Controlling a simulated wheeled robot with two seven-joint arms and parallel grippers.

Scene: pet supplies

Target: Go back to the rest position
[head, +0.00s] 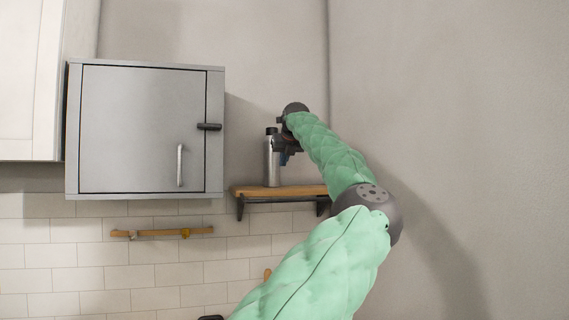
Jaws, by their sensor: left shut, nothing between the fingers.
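My left gripper (284,154) is raised in front of the wall, at the end of my green padded arm. It is small and dark in the head view, and it is shut and empty. It is just right of the upper part of a silver bottle (271,165) with a dark cap. The bottle stands upright on a small wooden shelf (245,191). I cannot tell whether the gripper touches the bottle. My right gripper is not in view.
A grey metal cabinet (130,130) with a closed door and a vertical handle (180,165) hangs left of the shelf. A wooden rail (160,233) with small hooks is below it. A white cupboard (30,80) is at far left. The wall at right is bare.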

